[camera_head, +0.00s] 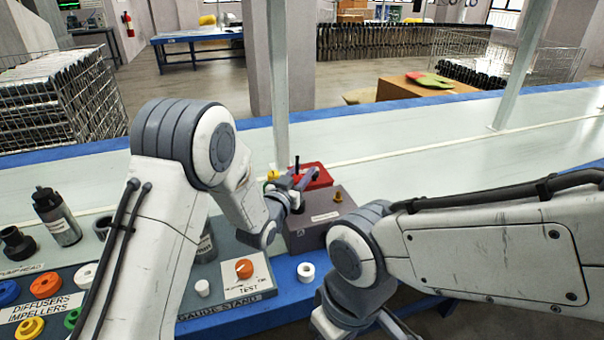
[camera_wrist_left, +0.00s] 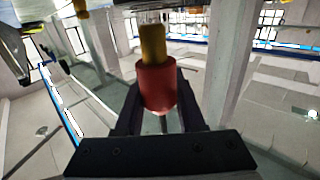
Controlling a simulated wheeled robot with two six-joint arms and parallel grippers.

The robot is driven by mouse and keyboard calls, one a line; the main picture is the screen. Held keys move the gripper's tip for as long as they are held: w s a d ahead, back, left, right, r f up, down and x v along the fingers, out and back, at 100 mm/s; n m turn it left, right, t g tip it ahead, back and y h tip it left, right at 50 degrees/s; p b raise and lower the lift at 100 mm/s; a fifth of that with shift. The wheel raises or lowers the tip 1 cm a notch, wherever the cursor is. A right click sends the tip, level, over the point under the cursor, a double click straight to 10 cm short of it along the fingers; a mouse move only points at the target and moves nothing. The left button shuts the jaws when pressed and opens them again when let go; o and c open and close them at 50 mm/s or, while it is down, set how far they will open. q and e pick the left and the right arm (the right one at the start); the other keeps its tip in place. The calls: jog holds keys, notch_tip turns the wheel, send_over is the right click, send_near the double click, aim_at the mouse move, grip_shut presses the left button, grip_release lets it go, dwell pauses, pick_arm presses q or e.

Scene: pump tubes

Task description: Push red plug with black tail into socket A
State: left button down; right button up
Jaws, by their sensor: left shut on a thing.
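My left gripper (camera_head: 299,184) is shut on a red plug with a brass tip; the red body (camera_wrist_left: 157,86) sits between the fingers in the left wrist view. The brass tip (camera_wrist_left: 153,43) points to the top of that view, towards a dark surface at its edge. In the head view a thin black tail (camera_head: 297,163) stands up at the gripper. The gripper is above or at the back left of a grey-purple box (camera_head: 308,238) with a white label and a brass fitting (camera_head: 337,195) on top. I cannot tell whether the tip touches the box. Socket A is not readable. My right gripper is out of view.
A red case (camera_head: 316,174) lies behind the box. A test panel with an orange knob (camera_head: 244,268), a white ring (camera_head: 306,271) and a tray of coloured rings (camera_head: 46,285) are in front and left.

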pick_arm(q)
jog(key=shift+f, duration=0.15)
jog(key=shift+f+b, duration=0.35)
jog(key=shift+b, duration=0.1)
jog(key=shift+f+b, duration=1.4)
jog(key=shift+f, duration=0.1)
jog(key=shift+c, duration=2.2)
grip_release()
jog(key=shift+s, duration=0.1)
jog(key=v, duration=1)
jog(key=shift+s, duration=0.15)
jog(key=shift+a, duration=0.1)
